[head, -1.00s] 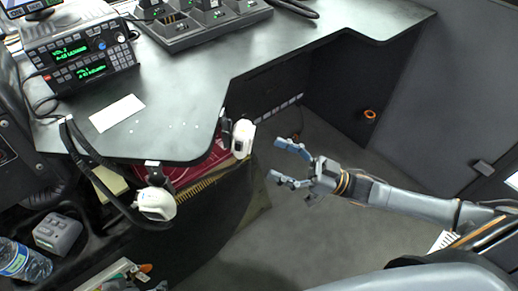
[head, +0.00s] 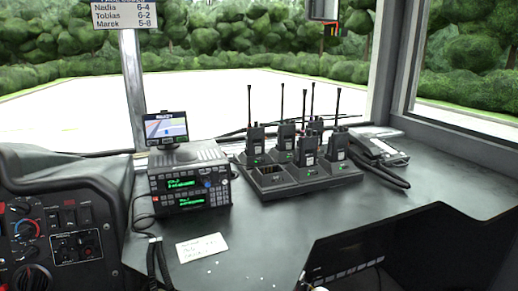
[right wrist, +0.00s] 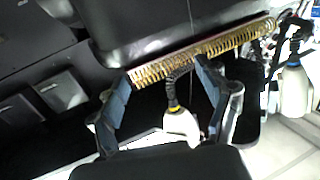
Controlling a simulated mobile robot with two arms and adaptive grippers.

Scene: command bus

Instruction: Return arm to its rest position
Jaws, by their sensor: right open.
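My right gripper (right wrist: 160,70) shows in the right wrist view with its two blue-grey fingers spread wide apart. It is open, and nothing is gripped. A white handset (right wrist: 181,124) with a black coiled cord shows between the fingers in the picture; its distance from them is hard to judge. Neither gripper is in the head view now, and my left gripper is in no current view.
In the head view, a dark desk holds a radio unit (head: 188,185), a charger dock (head: 297,180) with several handheld radios, and a paper note (head: 201,248). A brass-coloured coil strip (right wrist: 220,48) and another white handset (right wrist: 293,92) show in the right wrist view.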

